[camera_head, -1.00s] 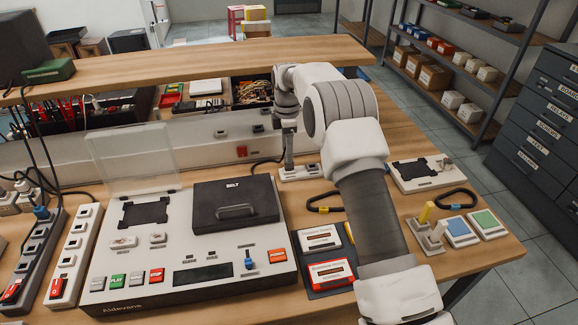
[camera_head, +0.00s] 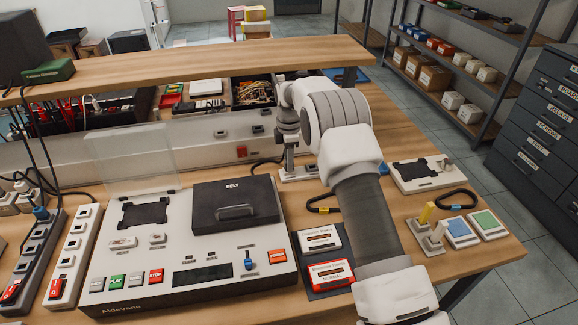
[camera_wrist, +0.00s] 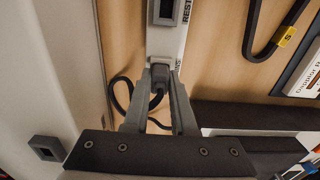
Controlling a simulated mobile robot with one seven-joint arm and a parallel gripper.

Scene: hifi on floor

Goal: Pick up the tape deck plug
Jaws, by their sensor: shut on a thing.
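The tape deck plug (camera_wrist: 160,75) is a small dark plug with a black cable, at the near end of a white socket block in the wrist view. My gripper (camera_wrist: 159,86) has its two grey fingers on either side of the plug, shut on it. The white block (camera_wrist: 165,42) carries a dark socket and partly hidden lettering. In the head view my gripper (camera_head: 289,163) points down at this block (camera_head: 312,171), behind the tape deck (camera_head: 122,275). The plug is hidden there, and I cannot tell whether it is seated in a socket.
A wooden shelf (camera_head: 200,70) runs above the back of the bench. A clear lid (camera_head: 130,155) stands raised on the deck. Black cable loops (camera_head: 455,199), a white unit (camera_head: 418,178) and coloured blocks (camera_head: 488,224) lie to the right. Power strips (camera_head: 75,250) stand left.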

